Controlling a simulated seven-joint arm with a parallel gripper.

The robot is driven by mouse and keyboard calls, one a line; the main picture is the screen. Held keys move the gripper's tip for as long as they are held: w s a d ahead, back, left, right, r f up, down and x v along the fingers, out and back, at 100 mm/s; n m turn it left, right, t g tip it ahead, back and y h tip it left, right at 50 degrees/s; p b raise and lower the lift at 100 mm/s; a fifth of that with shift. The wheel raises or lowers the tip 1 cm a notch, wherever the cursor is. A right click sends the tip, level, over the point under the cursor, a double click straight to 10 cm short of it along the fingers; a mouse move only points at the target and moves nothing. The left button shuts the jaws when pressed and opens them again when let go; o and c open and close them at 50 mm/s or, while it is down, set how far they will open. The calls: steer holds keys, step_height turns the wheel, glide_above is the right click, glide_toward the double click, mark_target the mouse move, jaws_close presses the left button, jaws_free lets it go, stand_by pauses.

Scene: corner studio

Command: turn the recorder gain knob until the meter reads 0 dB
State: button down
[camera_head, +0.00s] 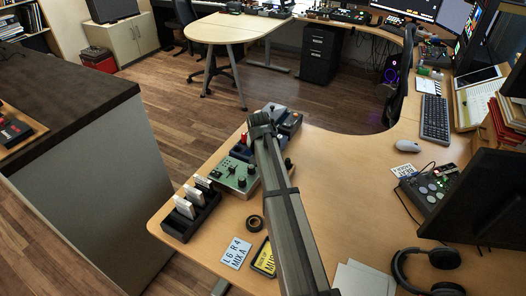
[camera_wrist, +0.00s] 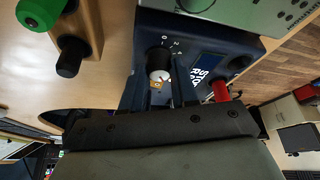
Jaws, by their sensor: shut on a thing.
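In the wrist view a dark blue box (camera_wrist: 237,52) carries a dark round knob (camera_wrist: 158,58) with a pale face, beside white scale marks including 0, 2 and 4. My gripper (camera_wrist: 160,84) has one finger on each side of this knob and is shut on it. A dark blue panel with white lettering (camera_wrist: 207,68) sits right of the knob. I cannot make out a meter reading. In the head view my gripper (camera_head: 262,122) is over the devices at the desk's left part, and my arm hides much of the blue box.
A green box with knobs (camera_head: 233,177) stands close by; it also shows in the wrist view (camera_wrist: 200,5). A red knob (camera_wrist: 221,89) is right of the fingers. A black rack (camera_head: 189,214), tape roll (camera_head: 254,223) and label cards (camera_head: 237,252) lie nearer. The desk's middle (camera_head: 345,170) is clear.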

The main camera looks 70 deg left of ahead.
steer(key=shift+d, duration=0.1)
steer(key=c, duration=0.9)
jaws_free()
steer(key=shift+o, duration=0.2)
steer(key=v, duration=1.3)
steer(key=shift+r, duration=0.4)
